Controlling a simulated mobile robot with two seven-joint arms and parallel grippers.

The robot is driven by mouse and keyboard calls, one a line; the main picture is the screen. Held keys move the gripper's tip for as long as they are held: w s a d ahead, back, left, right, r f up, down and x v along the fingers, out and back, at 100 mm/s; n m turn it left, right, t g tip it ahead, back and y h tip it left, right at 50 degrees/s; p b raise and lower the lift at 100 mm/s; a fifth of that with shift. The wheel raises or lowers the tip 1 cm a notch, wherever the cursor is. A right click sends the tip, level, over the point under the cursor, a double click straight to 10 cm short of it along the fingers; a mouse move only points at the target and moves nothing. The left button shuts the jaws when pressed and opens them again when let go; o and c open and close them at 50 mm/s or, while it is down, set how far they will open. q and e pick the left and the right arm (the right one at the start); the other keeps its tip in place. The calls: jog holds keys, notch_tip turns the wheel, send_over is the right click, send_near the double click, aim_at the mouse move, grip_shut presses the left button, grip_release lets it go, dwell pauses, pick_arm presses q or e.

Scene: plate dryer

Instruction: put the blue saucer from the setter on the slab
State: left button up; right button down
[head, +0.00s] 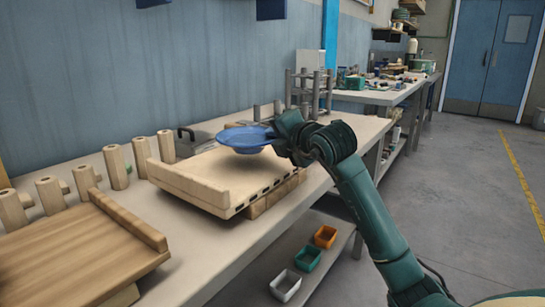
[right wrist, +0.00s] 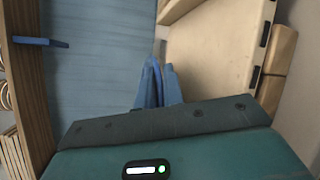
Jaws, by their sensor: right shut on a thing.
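The blue saucer (head: 243,141) is held above the pale board (head: 185,187), apart from its surface, and lies roughly level. My right gripper (head: 274,139) is shut on the saucer's right rim. A browner wooden board (head: 75,255) with a raised right edge lies at the lower left. I cannot tell from looks which board is the slab. My left gripper is not in view.
Several wooden posts (head: 117,167) stand along the wall behind the boards. A grey metal rack (head: 308,92) stands beyond the saucer. White (head: 285,286), green (head: 307,259) and orange (head: 325,237) bins sit on the lower shelf. The floor at right is clear.

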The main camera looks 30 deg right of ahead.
aim_at(275, 164)
jog(key=shift+f+b, duration=0.5)
jog(key=shift+f, duration=1.25)
jog(key=shift+f, duration=0.1)
jog(key=c, duration=1.8)
grip_release()
jog(key=shift+f, duration=0.1)
jog(key=shift+r, duration=0.3)
jog(key=v, duration=1.2)
jog(key=shift+f+p, duration=0.15)
jog(key=shift+p, duration=0.25)
